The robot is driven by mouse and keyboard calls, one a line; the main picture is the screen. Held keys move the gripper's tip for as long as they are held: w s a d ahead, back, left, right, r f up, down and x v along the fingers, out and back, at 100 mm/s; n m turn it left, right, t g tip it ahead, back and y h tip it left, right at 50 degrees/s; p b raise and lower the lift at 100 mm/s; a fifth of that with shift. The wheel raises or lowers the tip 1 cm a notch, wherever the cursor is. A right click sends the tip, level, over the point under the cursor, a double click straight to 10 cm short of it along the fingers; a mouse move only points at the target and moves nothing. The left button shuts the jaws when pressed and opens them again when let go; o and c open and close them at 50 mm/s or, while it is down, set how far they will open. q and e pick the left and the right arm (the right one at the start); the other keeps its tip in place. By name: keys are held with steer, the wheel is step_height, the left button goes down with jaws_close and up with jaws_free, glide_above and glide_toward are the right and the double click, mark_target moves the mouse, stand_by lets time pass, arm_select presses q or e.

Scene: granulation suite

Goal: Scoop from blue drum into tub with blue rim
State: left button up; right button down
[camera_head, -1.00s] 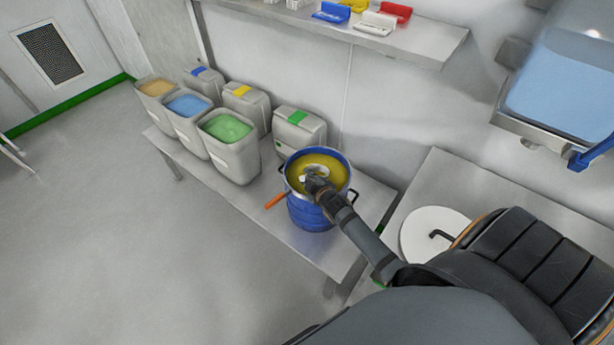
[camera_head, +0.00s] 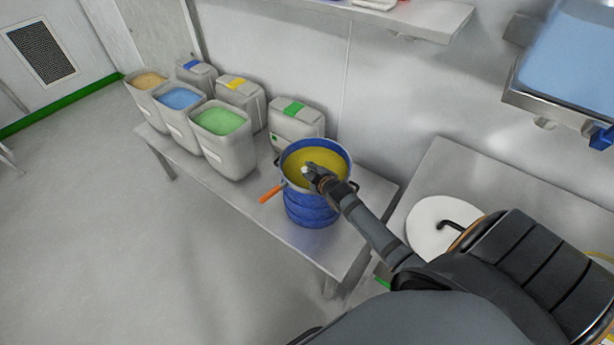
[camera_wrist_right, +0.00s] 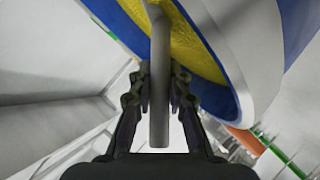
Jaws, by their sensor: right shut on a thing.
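The blue drum (camera_head: 311,210) stands on the bench with yellow powder (camera_head: 318,160) inside; it also fills the upper part of the right wrist view (camera_wrist_right: 290,30). My right gripper (camera_head: 314,176) reaches over the drum opening. In the right wrist view, its fingers (camera_wrist_right: 159,85) are shut on a grey handle (camera_wrist_right: 159,118), which extends up across the yellow powder. The handle's far end is out of that view, and my gripper hides it in the head view. I cannot make out a tub with a blue rim. My left gripper is not in view.
An orange-handled tool (camera_head: 270,194) lies beside the drum. Open bins with tan, blue and green contents (camera_head: 222,122) stand left; lidded containers (camera_head: 296,125) stand behind. A white disc with a dark handle (camera_head: 432,218) lies on the right-hand table. A shelf (camera_head: 430,18) is above.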

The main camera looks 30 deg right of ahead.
steer(key=shift+s+a+r+p, duration=0.1)
steer(key=shift+a+r+p, duration=0.1)
steer(key=shift+r+p, duration=0.9)
steer(key=shift+s+a+r+p, duration=0.1)
steer(key=shift+a+r+p, duration=0.05)
steer(key=shift+r+p, duration=0.9)
steer(key=r+p, duration=0.3)
steer(key=shift+s+a+r, duration=0.2)
steer(key=shift+a+r, duration=0.15)
steer(key=shift+r, duration=0.05)
step_height(320, 180, up, 2)
steer(key=shift+s+a+n+t+p, duration=0.15)
steer(key=shift+n+t+p, duration=0.2)
steer(key=shift+p, duration=0.2)
steer(key=shift+a+f+h+b, duration=0.1)
steer(key=shift+f+h+b, duration=0.05)
steer(key=shift+h+b, duration=0.35)
steer(key=shift+s+a+r+n+t+b, duration=0.15)
steer(key=shift+r+n+t+b, duration=0.1)
steer(key=shift+b, duration=0.15)
steer(key=shift+s+a+r+n+t+b, duration=0.2)
steer(key=shift+a+r+n+t+b, duration=0.15)
steer(key=shift+r+b, duration=0.5)
steer(key=shift+h, duration=0.3)
steer(key=shift+d+r, duration=0.1)
steer(key=shift+r, duration=0.05)
